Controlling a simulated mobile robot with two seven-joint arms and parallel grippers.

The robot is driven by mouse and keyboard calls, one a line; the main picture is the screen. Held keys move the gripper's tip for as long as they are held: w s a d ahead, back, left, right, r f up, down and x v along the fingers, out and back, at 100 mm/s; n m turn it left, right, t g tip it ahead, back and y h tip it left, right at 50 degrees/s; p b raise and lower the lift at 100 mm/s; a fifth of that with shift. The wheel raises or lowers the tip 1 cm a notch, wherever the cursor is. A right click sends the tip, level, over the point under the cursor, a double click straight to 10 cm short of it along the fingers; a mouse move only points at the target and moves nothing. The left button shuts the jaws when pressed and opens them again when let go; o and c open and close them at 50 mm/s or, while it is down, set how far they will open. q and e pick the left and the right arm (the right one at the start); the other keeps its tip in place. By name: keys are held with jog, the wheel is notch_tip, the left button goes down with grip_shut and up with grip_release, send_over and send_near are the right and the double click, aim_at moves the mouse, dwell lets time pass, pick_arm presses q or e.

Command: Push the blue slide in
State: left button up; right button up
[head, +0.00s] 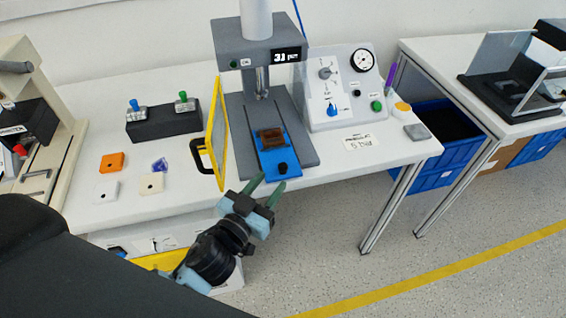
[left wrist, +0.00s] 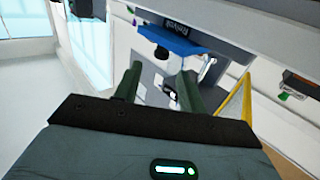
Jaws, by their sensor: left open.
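The blue slide (head: 264,161) sticks out toward the front of the table from the grey press (head: 236,120). It has a black knob (head: 283,168) at its front end and carries a brown block (head: 270,138). My left gripper (head: 265,190) is open and empty, with green fingers, just in front of the slide and apart from it in the head view. In the left wrist view the two fingers (left wrist: 157,85) are spread, and the blue slide (left wrist: 178,38) shows beyond them. My right gripper does not show.
A yellow-framed guard (head: 217,130) with a black handle stands left of the slide. A control box (head: 340,88) with a rotary knob, gauge and buttons stands to the right. Small blocks and a black holder (head: 163,124) lie at the left. The floor in front is clear.

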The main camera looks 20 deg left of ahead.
aim_at(280, 169)
pick_arm(q)
jog(key=w, duration=0.2)
jog(key=w+d, duration=0.1)
jog(key=w, duration=0.4)
jog(key=shift+d+p, duration=0.15)
jog(key=shift+p, duration=0.15)
jog(key=shift+c, duration=0.4)
grip_shut()
